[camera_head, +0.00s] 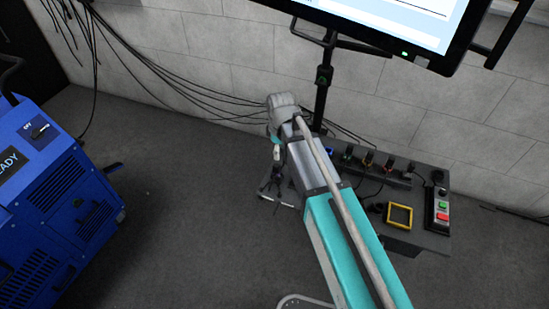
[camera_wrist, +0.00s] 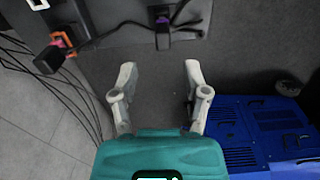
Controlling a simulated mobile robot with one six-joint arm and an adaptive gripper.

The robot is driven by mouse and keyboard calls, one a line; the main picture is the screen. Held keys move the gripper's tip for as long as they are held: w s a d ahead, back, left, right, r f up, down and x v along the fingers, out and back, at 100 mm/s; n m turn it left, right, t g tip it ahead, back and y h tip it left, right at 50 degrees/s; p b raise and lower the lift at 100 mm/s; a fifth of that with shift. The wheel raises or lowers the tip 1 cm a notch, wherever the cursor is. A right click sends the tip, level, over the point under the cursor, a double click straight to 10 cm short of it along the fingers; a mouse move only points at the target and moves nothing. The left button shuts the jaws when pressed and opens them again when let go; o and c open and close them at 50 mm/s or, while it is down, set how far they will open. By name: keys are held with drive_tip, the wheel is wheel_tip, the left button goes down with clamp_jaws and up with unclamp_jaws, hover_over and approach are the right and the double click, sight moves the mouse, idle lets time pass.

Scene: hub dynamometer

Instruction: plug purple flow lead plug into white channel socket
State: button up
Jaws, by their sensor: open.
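My gripper (camera_wrist: 158,72) is open, with nothing between its two grey fingers. In the wrist view, a black plug with a purple band (camera_wrist: 162,20) sits at the near edge of the dark bench, ahead of the fingers and apart from them, with a black cable beside it. A white-rimmed socket (camera_wrist: 38,4) shows at the top left, partly cut off by the frame. I cannot make out the purple plug in the head view.
An orange-rimmed socket (camera_wrist: 63,38) has a black plug by it. The dark bench (camera_head: 420,240) carries a yellow frame (camera_head: 399,216) and a button box (camera_head: 440,212). A blue machine (camera_head: 60,190) stands left. Floor between is clear; cables hang along the wall.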

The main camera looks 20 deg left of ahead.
sight(276, 165)
drive_tip(key=shift+s+a+f+n, duration=0.1)
drive_tip(key=shift+a+f+n, duration=0.2)
drive_tip(key=shift+a, duration=0.2)
drive_tip(key=shift+f, duration=0.1)
wheel_tip(276, 165, down, 9)
drive_tip(key=b, duration=0.9)
idle(0.4)
clamp_jaws()
drive_tip(key=shift+r, duration=0.35)
drive_tip(key=shift+r+p, duration=3.15)
drive_tip(key=shift+p, duration=0.2)
